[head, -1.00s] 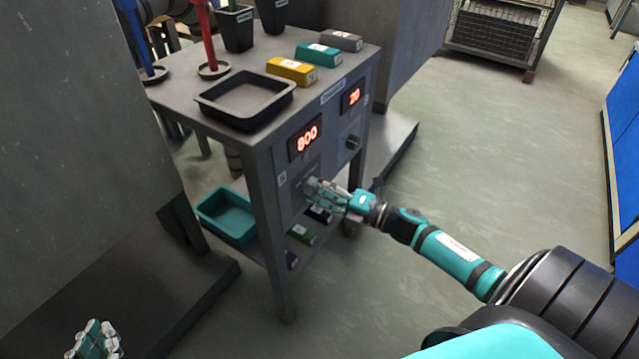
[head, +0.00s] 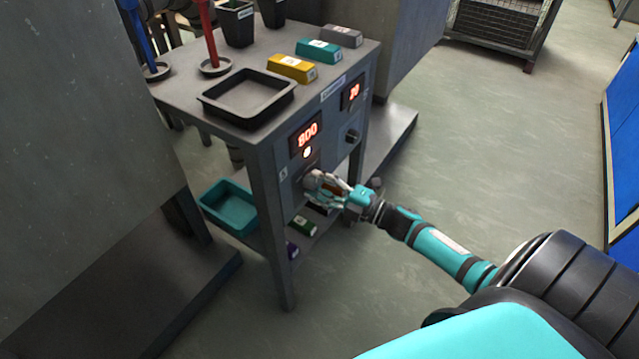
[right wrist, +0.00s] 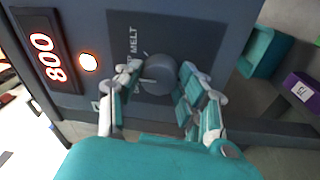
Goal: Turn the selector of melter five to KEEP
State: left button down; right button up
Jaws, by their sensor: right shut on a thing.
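The round dark selector knob (right wrist: 160,74) is on the grey front panel, below the left red display (head: 307,134), which reads 800. The display also shows in the right wrist view (right wrist: 46,55). My right gripper (head: 325,187) is shut on the knob, with its fingers on both sides of it in the right wrist view (right wrist: 154,92). The word MELT is readable beside the knob; the other lettering is partly hidden by a finger. A lamp (right wrist: 88,62) near the display glows. My left gripper is out of view.
A second display (head: 354,93) reads 20, with a dark knob (head: 352,137) below it. The top (head: 335,80) carries a black tray (head: 218,104), coloured bars and dark pots. A teal bin (head: 225,228) is on the lower shelf. Floor to the right is clear.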

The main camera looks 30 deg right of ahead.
jog(key=shift+f, duration=0.1)
jog(key=o, duration=1.2)
jog(key=shift+c, duration=0.2)
jog(key=r+v, duration=0.1)
jog(key=v, duration=1.1)
jog(key=shift+f, duration=0.4)
